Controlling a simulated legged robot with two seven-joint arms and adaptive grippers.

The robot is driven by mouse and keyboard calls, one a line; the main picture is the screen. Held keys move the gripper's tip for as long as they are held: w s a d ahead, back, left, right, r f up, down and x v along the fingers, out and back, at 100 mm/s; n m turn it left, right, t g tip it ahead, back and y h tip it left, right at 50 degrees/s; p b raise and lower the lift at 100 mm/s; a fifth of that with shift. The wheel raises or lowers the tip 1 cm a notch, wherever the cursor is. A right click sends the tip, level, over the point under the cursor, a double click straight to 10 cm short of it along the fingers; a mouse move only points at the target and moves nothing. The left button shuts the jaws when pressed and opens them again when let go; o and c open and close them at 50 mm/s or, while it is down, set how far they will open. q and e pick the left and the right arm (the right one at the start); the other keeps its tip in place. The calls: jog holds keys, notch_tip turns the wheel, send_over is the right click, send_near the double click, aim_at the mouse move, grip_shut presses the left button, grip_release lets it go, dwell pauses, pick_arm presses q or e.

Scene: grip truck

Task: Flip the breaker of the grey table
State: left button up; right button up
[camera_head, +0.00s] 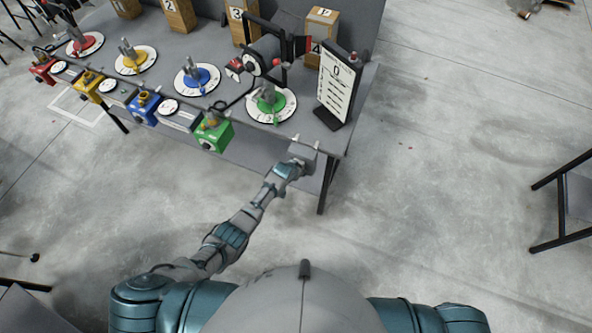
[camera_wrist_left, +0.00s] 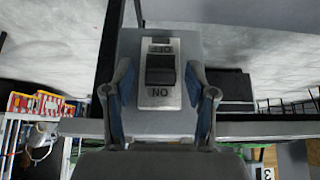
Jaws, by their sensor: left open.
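The grey breaker box (camera_wrist_left: 190,45) fills the middle of the left wrist view. Its metal plate (camera_wrist_left: 160,98) carries a black switch (camera_wrist_left: 160,70) between upside-down labels, OFF above and ON below. I cannot tell which way the switch is tipped. My left gripper (camera_wrist_left: 159,66) is open, with one finger on each side of the plate; contact is unclear. In the head view my left gripper (camera_head: 298,158) is at the front edge of the grey table (camera_head: 150,85), near its right corner, and partly hides the breaker. My right gripper is out of view.
On the table stand a green dial (camera_head: 270,103), a blue dial (camera_head: 197,78), a white sign (camera_head: 338,85) and several numbered wooden boxes. A green box (camera_head: 214,133) hangs on the front edge left of my gripper. A table leg (camera_head: 326,190) is close by. Open floor lies to the right.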

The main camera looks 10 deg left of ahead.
pick_arm(q)
jog(key=v, duration=1.2)
jog(key=shift+f, duration=0.15)
jog(key=s+a+f+g+b, duration=0.1)
jog(key=s+a+f, duration=0.2)
jog(key=s+f, duration=0.55)
jog(key=s+a+f+n+g+y+b, duration=0.1)
jog(key=s+a+f, duration=0.3)
jog(key=f, duration=0.7)
jog(key=s+a+f+g+b, duration=0.1)
jog(key=s+a+f, duration=0.1)
jog(key=s+f, duration=0.65)
jog(key=s+a+f, duration=0.2)
jog(key=s+f, duration=0.3)
jog(key=s, duration=0.4)
jog(key=s+a+f+g+b, duration=0.1)
jog(key=s+a+f, duration=0.2)
jog(key=s, duration=0.7)
jog(key=s+a+f+g+y+b, duration=0.1)
jog(key=s+a+f, duration=0.1)
jog(key=s+f, duration=0.5)
jog(key=s, duration=0.3)
jog(key=shift+a, duration=0.3)
